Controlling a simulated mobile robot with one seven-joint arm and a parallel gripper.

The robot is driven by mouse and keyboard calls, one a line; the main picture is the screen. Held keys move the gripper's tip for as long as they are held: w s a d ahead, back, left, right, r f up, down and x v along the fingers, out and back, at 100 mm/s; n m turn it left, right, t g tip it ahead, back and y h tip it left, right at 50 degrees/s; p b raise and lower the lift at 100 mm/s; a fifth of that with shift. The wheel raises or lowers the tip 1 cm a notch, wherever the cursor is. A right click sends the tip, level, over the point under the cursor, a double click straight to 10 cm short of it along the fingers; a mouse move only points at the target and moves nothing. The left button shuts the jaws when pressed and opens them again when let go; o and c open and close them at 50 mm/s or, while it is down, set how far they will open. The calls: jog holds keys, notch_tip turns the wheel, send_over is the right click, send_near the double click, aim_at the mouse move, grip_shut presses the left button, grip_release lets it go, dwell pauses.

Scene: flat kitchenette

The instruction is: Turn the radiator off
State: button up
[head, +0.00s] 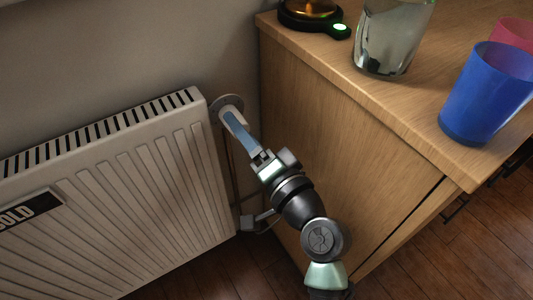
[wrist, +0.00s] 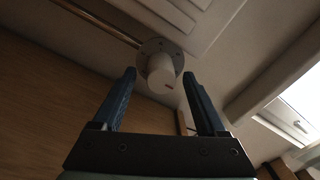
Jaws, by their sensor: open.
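The white ribbed radiator (head: 150,190) stands against the wall on the left in the head view. Its white valve knob (wrist: 161,74) sits on a round plate (wrist: 150,47) in the wrist view, a small reddish mark on its side. In the head view the plate (head: 226,102) shows at the radiator's upper right corner, with the knob partly hidden by my fingers. My gripper (head: 236,124) is open, its blue fingers pointing at the knob. In the wrist view the fingertips (wrist: 159,75) lie on either side of the knob, with gaps visible at both sides.
A wooden cabinet (head: 330,140) stands close to the right of my arm. On its top are a blue cup (head: 485,95), a red cup (head: 515,33), a glass jar (head: 393,38) and a dark round device (head: 312,18) with a green light. A thin pipe (head: 232,170) runs down beside the radiator.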

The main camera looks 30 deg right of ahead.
jog(key=s, duration=1)
jog(key=shift+d+p, duration=0.2)
jog(key=shift+p, duration=0.2)
jog(key=shift+f, duration=0.1)
jog(key=w+a+r+n+t+p, duration=0.1)
jog(key=w+a+r+n+t, duration=0.2)
jog(key=r, duration=0.7)
jog(key=w+a+r+n, duration=0.2)
jog(key=a+r+n, duration=0.25)
jog(key=r, duration=0.55)
jog(key=w+a+r+n+t+p, duration=0.1)
jog(key=w+a+r+n+t, duration=0.3)
jog(key=r, duration=0.7)
jog(key=s+a+r+t+h+p, duration=0.1)
jog(key=s+a+r, duration=0.25)
jog(key=r, duration=0.45)
jog(key=s+a+r+t+p, duration=0.1)
jog(key=s+a+r, duration=0.1)
jog(key=s+r, duration=0.5)
notch_tip(320, 180, up, 37)
jog(key=w+p, duration=0.2)
jog(key=p, duration=3.4)
jog(key=shift+r+n+p, duration=0.2)
jog(key=shift+n+p, duration=0.15)
jog(key=shift+p, duration=0.05)
